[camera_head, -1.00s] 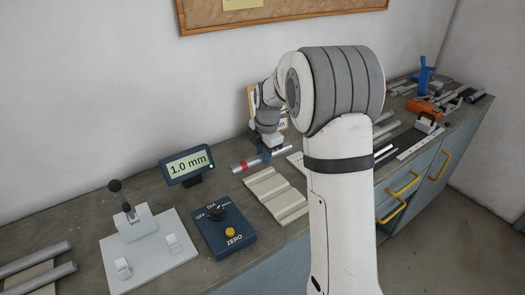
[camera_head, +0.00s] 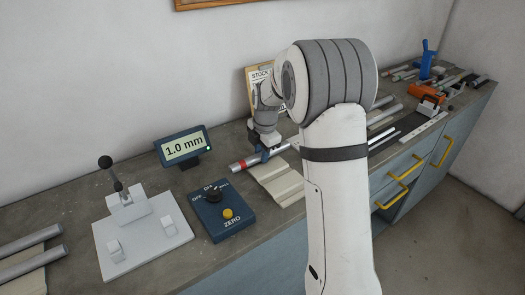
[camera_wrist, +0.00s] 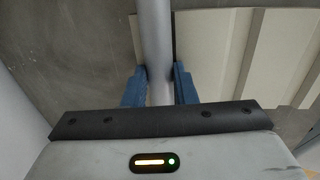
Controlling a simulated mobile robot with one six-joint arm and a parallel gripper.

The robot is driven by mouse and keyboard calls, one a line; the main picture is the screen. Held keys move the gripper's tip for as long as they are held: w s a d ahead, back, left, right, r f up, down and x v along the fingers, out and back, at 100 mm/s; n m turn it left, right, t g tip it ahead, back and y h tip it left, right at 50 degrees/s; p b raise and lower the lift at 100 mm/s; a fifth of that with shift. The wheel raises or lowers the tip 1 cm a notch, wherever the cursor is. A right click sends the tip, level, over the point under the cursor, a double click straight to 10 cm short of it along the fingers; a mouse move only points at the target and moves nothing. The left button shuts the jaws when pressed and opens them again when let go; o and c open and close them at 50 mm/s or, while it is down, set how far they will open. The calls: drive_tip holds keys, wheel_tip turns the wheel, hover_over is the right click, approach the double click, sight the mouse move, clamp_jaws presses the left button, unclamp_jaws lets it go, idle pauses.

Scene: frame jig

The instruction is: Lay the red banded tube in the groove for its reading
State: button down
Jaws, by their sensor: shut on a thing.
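My gripper (camera_head: 263,153) is shut on a grey tube with a red band (camera_head: 238,166), at the far edge of a cream grooved board (camera_head: 284,189). In the wrist view the blue fingers (camera_wrist: 160,88) close on the plain grey tube (camera_wrist: 154,35) from both sides; its red band is out of that view. The tube passes over the left part of the board (camera_wrist: 235,70). I cannot tell whether it touches the board. A pale fixture (camera_head: 140,238) with a black-knobbed lever and two small blocks stands at the left.
A display (camera_head: 183,146) reads 1.0 mm. A blue dial box (camera_head: 221,212) with a yellow ZERO button stands between fixture and board. Loose grey tubes (camera_head: 30,255) lie far left. Tools, including an orange one (camera_head: 428,94), crowd the right. My arm hides part of the bench.

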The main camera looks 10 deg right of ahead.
drive_tip(key=c, duration=1.2)
unclamp_jaws()
drive_tip(key=shift+f, duration=0.1)
drive_tip(key=shift+o, duration=0.5)
drive_tip(key=shift+s, duration=0.1)
drive_tip(key=r, duration=0.8)
drive_tip(key=shift+s+d, duration=0.15)
drive_tip(key=shift+s, duration=0.2)
